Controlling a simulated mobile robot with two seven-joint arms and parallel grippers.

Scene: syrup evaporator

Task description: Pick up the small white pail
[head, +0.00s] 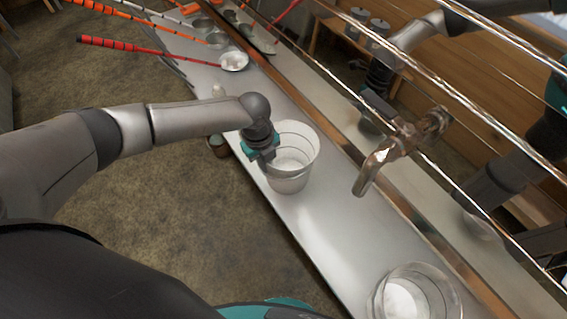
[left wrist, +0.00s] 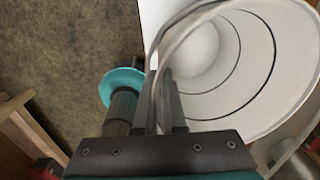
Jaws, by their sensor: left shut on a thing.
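The small white pail (head: 288,184) stands upright on the long pale metal shelf (head: 325,225), close to its left edge. Its open top and ringed inside show in the left wrist view (left wrist: 262,85). My left gripper (head: 266,154) is at the pail's left rim, pointing down. It is shut, with the fingers (left wrist: 165,105) together at the near side of the pail where a thin grey curved handle (left wrist: 185,25) runs from them. I cannot tell whether they also pinch the rim. The pail appears to rest on the shelf. My right gripper does not show clearly.
A metal tap (head: 376,166) juts out to the right of the pail. A clear bucket (head: 415,295) stands at the shelf's near end. Long-handled ladles with red and orange grips (head: 98,42) lie at the far end.

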